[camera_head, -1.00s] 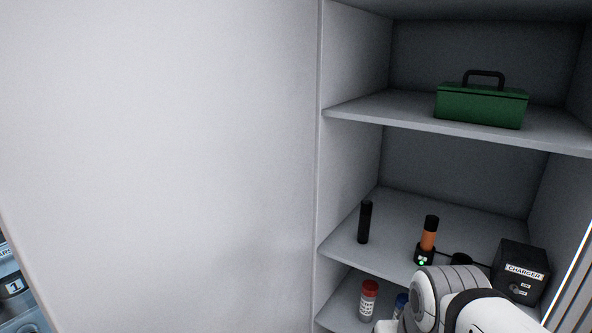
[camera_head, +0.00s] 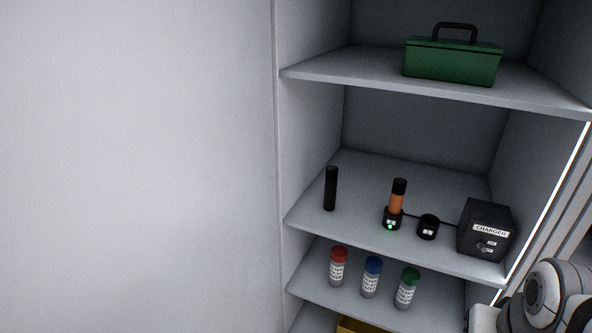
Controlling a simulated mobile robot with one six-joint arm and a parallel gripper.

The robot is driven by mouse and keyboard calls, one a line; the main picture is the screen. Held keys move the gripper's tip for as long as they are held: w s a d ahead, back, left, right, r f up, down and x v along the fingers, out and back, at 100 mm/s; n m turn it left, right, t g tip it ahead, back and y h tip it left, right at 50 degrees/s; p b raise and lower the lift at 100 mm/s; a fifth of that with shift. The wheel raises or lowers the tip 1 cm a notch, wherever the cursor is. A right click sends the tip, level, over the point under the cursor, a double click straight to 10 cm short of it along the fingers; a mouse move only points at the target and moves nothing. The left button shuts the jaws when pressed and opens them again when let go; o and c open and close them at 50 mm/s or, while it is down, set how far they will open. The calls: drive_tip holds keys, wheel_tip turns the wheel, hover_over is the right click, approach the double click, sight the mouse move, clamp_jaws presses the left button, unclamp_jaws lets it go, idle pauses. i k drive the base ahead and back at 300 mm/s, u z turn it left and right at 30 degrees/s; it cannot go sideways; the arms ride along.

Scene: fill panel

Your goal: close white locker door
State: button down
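The white locker door (camera_head: 140,170) stands open and fills the left half of the head view. The white locker's shelves (camera_head: 365,75) are exposed to its right. My white arm shows at the lower right corner, in front of the locker's right side and apart from the door. My gripper is outside the view.
A green toolbox (camera_head: 452,62) sits on the top shelf. The middle shelf holds a black cylinder (camera_head: 330,188), an orange-and-black cylinder (camera_head: 397,198) in a lit holder, an empty holder (camera_head: 428,228) and a charger box (camera_head: 486,230). Below are red-, blue- and green-capped containers (camera_head: 338,268).

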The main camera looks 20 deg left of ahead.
sight(138, 179)
drive_tip(key=z, duration=0.65)
drive_tip(key=k, duration=2.65)
drive_tip(key=u, duration=0.95)
drive_tip(key=i, duration=1)
drive_tip(key=u, duration=0.1)
